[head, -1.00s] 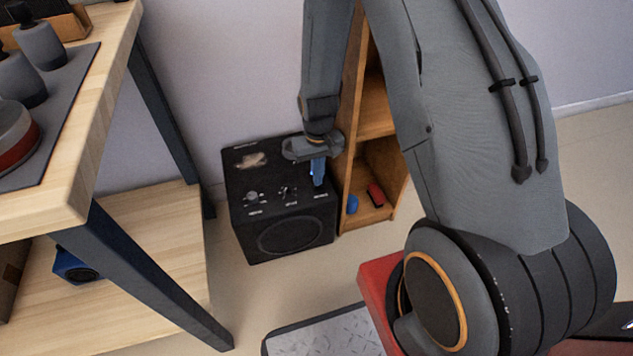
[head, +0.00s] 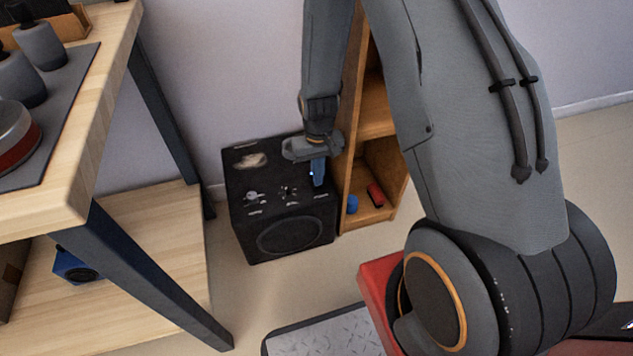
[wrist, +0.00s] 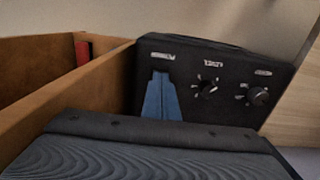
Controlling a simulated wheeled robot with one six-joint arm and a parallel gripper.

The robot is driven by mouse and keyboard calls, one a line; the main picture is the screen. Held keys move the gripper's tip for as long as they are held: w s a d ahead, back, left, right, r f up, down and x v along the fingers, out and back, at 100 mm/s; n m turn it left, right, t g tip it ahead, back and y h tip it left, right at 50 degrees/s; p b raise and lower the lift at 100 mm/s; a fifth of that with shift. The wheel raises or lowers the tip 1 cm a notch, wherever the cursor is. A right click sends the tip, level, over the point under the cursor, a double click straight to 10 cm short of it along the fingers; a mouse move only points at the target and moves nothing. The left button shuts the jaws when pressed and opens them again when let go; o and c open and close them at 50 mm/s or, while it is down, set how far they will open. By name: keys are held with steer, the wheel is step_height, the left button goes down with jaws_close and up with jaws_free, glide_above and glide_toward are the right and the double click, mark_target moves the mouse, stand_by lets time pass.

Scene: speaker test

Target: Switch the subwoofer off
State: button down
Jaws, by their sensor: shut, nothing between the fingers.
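The subwoofer (head: 290,238) is a black box on the floor against the wall, with a round speaker on its front and knobs and white labels on top. In the wrist view its top panel (wrist: 222,68) shows two knobs, each under a label. My gripper (head: 318,182) is shut and points down at the right part of the top panel. Its blue fingers also show in the wrist view (wrist: 161,98), below the left label. They hide whatever control lies under them, and I cannot tell if they touch it. A small blue light shows by the fingers.
A wooden shelf (head: 358,130) stands close at the right of the subwoofer, with a blue and a red item in its lower compartment. A wooden workbench (head: 112,85) with dark legs is at the left. Some floor is free in front of the subwoofer.

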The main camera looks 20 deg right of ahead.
steer(key=shift+f, duration=0.7)
stand_by(1.0)
step_height(320, 180, up, 7)
steer(key=p, duration=0.5)
steer(key=shift+p, duration=0.3)
stand_by(0.4)
